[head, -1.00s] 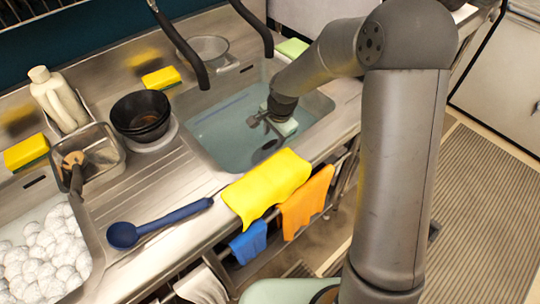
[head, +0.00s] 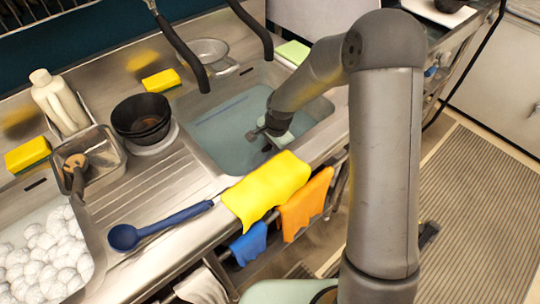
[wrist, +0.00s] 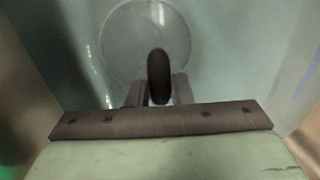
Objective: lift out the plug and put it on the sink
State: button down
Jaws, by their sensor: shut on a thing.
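My gripper (head: 259,136) is low inside the sink basin (head: 226,158), which looks filled with bluish water. In the wrist view my gripper (wrist: 159,93) is shut on the plug (wrist: 159,72), a dark upright oval between the two fingers. In the head view the plug (head: 267,148) is a small dark spot just below the gripper, partly hidden by it. A pale round outline (wrist: 135,45) lies on the basin floor around the plug in the wrist view. I cannot tell whether the plug is clear of the floor.
A yellow cloth (head: 265,190) hangs over the sink's front edge beside an orange cloth (head: 305,203). A blue ladle (head: 160,228) and black bowls (head: 141,116) are on the left drainboard (head: 180,170). Black taps (head: 181,45) hang above the basin. Some drainboard is bare.

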notch_tip(320, 180, up, 10)
jog(key=shift+r, duration=0.2)
notch_tip(320, 180, up, 8)
jog(key=p, duration=0.4)
jog(key=shift+f, duration=0.2)
dwell(0.4)
notch_tip(320, 180, up, 9)
jog(key=p, duration=0.6)
jog(key=shift+f, duration=0.15)
